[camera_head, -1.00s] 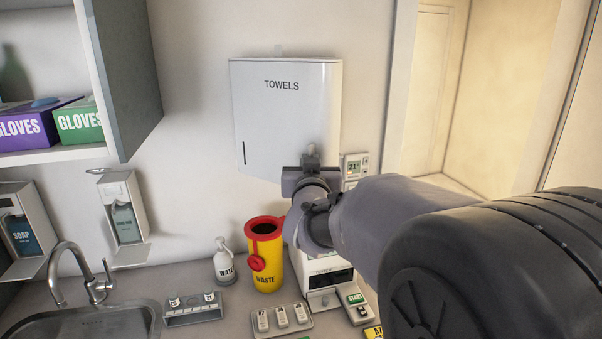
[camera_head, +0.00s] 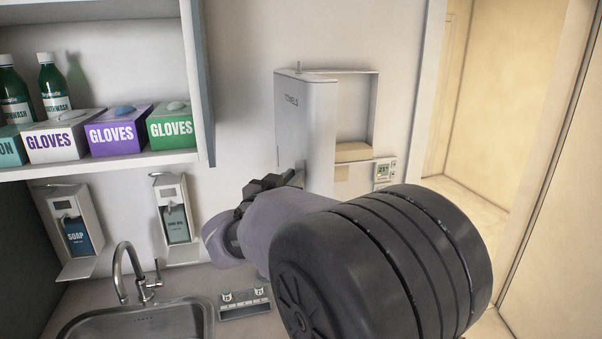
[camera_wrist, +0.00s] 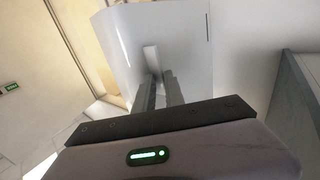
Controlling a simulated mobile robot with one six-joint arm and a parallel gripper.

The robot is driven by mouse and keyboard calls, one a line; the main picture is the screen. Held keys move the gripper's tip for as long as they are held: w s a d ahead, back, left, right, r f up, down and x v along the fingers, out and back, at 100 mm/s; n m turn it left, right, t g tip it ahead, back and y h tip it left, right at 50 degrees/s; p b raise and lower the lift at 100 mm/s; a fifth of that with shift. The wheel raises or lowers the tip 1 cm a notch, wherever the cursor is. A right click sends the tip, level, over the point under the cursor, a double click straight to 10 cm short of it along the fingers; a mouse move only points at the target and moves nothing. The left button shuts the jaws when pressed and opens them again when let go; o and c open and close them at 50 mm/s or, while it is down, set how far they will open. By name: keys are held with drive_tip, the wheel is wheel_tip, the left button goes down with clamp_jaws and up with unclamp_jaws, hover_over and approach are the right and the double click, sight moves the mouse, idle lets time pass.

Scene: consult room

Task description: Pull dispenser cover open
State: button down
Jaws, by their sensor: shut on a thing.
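The white cover (camera_head: 308,125) marked TOWELS is swung out from the wall dispenser (camera_head: 374,100) about its left side, showing the open inside. A tan stack of towels (camera_head: 353,152) shows low in the dispenser. In the wrist view the cover (camera_wrist: 180,35) stands ahead with a small pale tab handle (camera_wrist: 151,56) near its edge. My gripper (camera_wrist: 159,82) is shut on this tab. In the head view my arm hides the cover's lower part and the grip.
A wall shelf (camera_head: 110,165) with glove boxes and green bottles is at the left. A soap dispenser (camera_head: 75,225), a second bottle dispenser (camera_head: 176,215) and the sink (camera_head: 150,320) lie below.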

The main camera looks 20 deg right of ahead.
drive_tip(key=shift+w+a+r, duration=0.1)
drive_tip(key=shift+w+r, duration=0.05)
drive_tip(key=shift+r, duration=0.45)
drive_tip(key=c, duration=1.8)
unclamp_jaws()
drive_tip(key=shift+c, duration=0.2)
drive_tip(key=shift+o, duration=1.3)
drive_tip(key=shift+w+f, duration=0.15)
drive_tip(key=shift+w, duration=0.25)
drive_tip(key=shift+f, duration=0.3)
